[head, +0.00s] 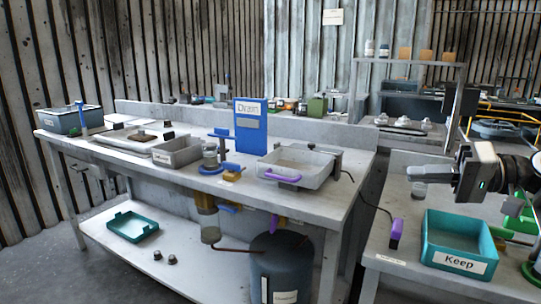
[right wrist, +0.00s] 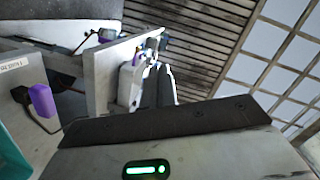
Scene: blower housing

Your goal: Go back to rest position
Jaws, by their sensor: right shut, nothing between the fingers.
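My right gripper (head: 440,177) is at the right side of the head view, above the right-hand table and pointing left. Its dark fingers are shut with nothing between them; they also show close together in the right wrist view (right wrist: 158,87). My left gripper is out of view.
A teal "Keep" bin (head: 458,262) stands below the right gripper, with a purple-handled item (head: 396,232) beside it. The long bench (head: 310,205) holds a grey tray (head: 325,174), a blue "Drain" board (head: 250,140) and a grey bin (head: 178,153). Shelves (head: 408,63) stand behind.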

